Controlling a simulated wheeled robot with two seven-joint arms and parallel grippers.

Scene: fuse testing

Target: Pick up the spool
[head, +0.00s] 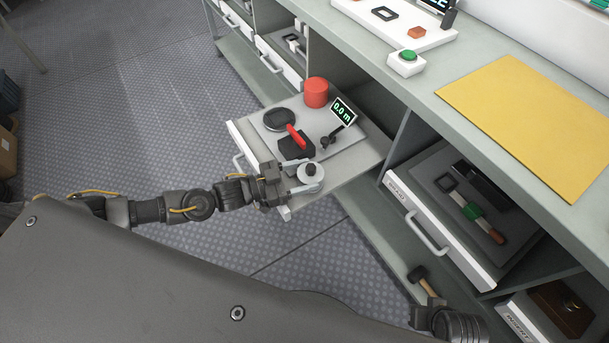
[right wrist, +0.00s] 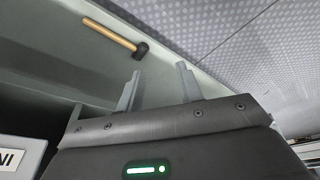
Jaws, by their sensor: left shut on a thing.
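My left gripper (head: 295,179) is at the front right corner of the pulled-out drawer (head: 355,165). Its fingers are shut on a pale, round, flanged piece with a dark knob on top, which looks like the spool (head: 309,184). Whether the spool touches the drawer surface cannot be told. A red cylinder (head: 316,92) stands at the back of the drawer's tray. My right gripper (right wrist: 157,82) is open and empty in the right wrist view; its fingers are spread apart. In the head view only part of my right arm shows at the bottom right.
The drawer also holds a black device with a red lever (head: 296,143), a dark round dish (head: 279,119) and a small display reading 0.0 m (head: 344,110). Another open drawer (head: 437,240) is at right. A hammer (right wrist: 115,35) lies on the low shelf near my right gripper.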

